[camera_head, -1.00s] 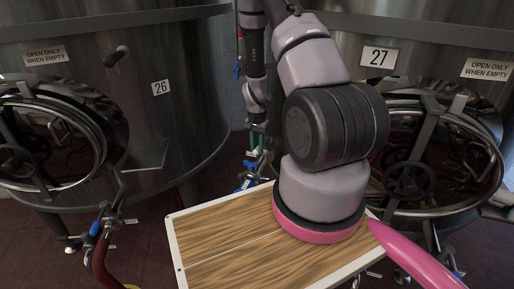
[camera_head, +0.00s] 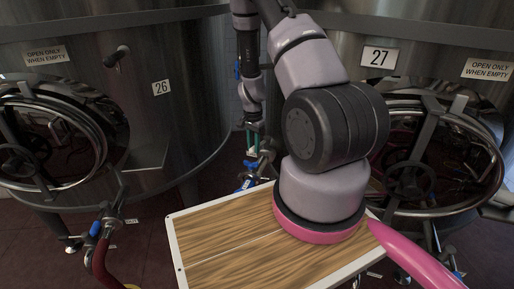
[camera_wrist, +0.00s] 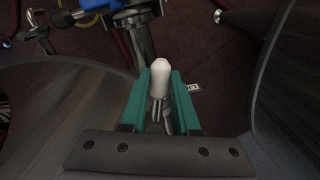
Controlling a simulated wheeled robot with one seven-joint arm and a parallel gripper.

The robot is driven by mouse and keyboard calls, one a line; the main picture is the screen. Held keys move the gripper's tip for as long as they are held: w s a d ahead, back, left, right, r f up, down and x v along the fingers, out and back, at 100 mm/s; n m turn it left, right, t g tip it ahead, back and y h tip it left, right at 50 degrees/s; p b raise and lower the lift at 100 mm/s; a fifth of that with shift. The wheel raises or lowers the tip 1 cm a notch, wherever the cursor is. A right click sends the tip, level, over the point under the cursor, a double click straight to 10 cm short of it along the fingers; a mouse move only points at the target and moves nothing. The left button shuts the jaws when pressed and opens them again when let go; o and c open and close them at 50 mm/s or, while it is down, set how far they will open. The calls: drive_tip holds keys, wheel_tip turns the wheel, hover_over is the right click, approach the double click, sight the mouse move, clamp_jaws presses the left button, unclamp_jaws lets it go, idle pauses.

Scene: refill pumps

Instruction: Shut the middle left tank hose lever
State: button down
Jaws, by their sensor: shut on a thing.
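My gripper (camera_head: 252,141) has green fingers and hangs between the two tanks in the head view. In the wrist view, my gripper (camera_wrist: 160,98) is shut on a pale, round-ended handle (camera_wrist: 160,72). A metal stem shows below this handle between the fingers. I cannot tell for sure whether it belongs to the task's lever. A blue part (camera_wrist: 100,5) shows at the top of the wrist view, apart from the fingers. My arm hides part of the fittings.
Tank 26 (camera_head: 165,130) stands at left and tank 27 (camera_head: 400,60) at right, close beside my arm. Another blue lever (camera_head: 95,228) with a red hose (camera_head: 103,262) is at lower left. A wooden-topped board (camera_head: 210,245) lies in front.

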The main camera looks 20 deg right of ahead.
drive_tip(key=shift+w+a+m, duration=0.2)
drive_tip(key=shift+w+m, duration=0.3)
drive_tip(key=shift+m, duration=0.1)
drive_tip(key=shift+w+a+m, duration=0.15)
drive_tip(key=shift+w+m, duration=0.3)
drive_tip(key=shift+m, duration=0.15)
drive_tip(key=c, duration=0.6)
unclamp_jaws()
drive_tip(key=shift+c, duration=0.2)
drive_tip(key=shift+r, duration=0.1)
wheel_tip(320, 180, up, 11)
